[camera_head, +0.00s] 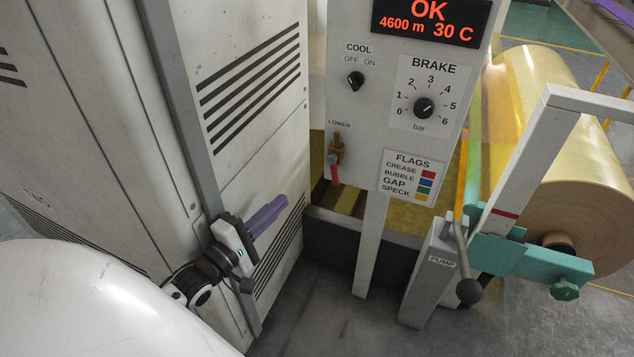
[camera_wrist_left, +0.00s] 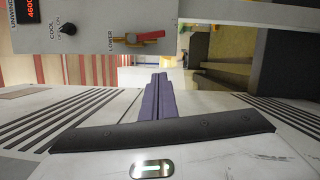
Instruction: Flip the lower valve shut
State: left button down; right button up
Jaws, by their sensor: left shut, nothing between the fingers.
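The lower valve (camera_head: 335,152) is a small brass fitting below the LOWER label on the white panel. Its red lever (camera_head: 334,174) hangs down from the brass body. In the left wrist view, turned sideways, the brass body (camera_wrist_left: 131,41) and red lever (camera_wrist_left: 151,35) show near the top, above the fingertips. My left gripper (camera_head: 282,203) is shut and empty, its purple fingers pressed together. It is in front of the grey cabinet, to the lower left of the valve and apart from it. The fingers also show in the left wrist view (camera_wrist_left: 158,84). My right gripper is out of view.
The panel (camera_head: 349,115) carries a COOL switch (camera_head: 355,81), a BRAKE dial (camera_head: 424,107) and a lit display (camera_head: 430,22). A PUMP post with a lever (camera_head: 467,290) and a large yellow film roll (camera_head: 585,210) stand at right. The grey cabinet (camera_head: 110,110) fills the left.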

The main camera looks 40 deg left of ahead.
aim_at(334, 170)
pick_arm(q)
jog(key=w+d+r+b, duration=0.1)
jog(key=w+d, duration=0.3)
jog(key=w, duration=0.7)
jog(key=shift+b, duration=0.45)
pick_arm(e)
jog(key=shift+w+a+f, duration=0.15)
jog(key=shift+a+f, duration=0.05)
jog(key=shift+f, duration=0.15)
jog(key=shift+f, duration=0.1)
pick_arm(q)
jog(key=shift+d, duration=0.1)
